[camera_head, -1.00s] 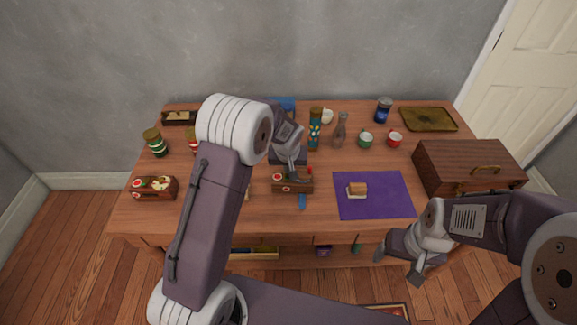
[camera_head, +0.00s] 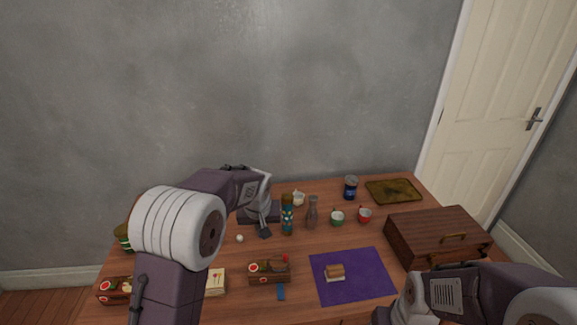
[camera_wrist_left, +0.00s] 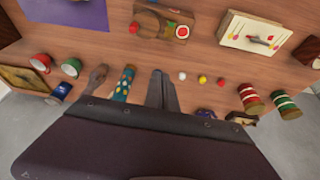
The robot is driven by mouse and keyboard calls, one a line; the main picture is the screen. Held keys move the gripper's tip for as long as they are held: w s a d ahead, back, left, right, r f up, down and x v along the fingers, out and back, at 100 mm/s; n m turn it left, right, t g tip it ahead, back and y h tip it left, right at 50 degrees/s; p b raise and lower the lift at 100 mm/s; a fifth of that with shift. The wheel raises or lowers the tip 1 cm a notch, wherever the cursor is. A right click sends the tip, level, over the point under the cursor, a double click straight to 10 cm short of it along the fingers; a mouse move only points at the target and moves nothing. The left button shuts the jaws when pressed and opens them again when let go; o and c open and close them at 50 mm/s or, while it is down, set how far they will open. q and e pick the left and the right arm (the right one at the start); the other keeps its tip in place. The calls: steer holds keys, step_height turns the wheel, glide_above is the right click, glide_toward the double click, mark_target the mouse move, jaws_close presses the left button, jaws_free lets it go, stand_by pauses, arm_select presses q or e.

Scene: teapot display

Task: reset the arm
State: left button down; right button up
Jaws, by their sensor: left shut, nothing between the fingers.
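My left gripper (camera_head: 264,233) is shut and empty above the back middle of the wooden table, to the left of a patterned teal bottle (camera_head: 287,220). In the left wrist view, its closed fingers (camera_wrist_left: 160,76) point at bare wood between the patterned bottle (camera_wrist_left: 124,84) and several small balls (camera_wrist_left: 202,79). My left arm hides part of the table's left side in the head view. My right gripper (camera_head: 384,316) is mostly cut off at the bottom edge of the head view, and its fingers are not clear.
A wooden carved box (camera_head: 268,272) stands in front of my left gripper. A brown vase (camera_head: 312,214), green cup (camera_head: 337,218), red cup (camera_head: 365,215) and blue jar (camera_head: 350,187) stand to its right. A purple mat (camera_head: 365,285) and wooden case (camera_head: 425,235) lie farther right.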

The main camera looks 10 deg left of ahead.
arm_select(q)
steer(key=s+a+r+p, duration=0.1)
steer(key=s+a+r, duration=0.15)
steer(key=s, duration=0.35)
steer(key=s+f+m+g, duration=0.1)
steer(key=s+f, duration=0.2)
steer(key=s, duration=0.6)
steer(key=s+f+m+g+h, duration=0.1)
steer(key=s+f+g, duration=0.1)
steer(key=s, duration=0.7)
steer(key=shift+s+d+f, duration=0.3)
steer(key=shift+s+f, duration=0.05)
steer(key=shift+f, duration=0.45)
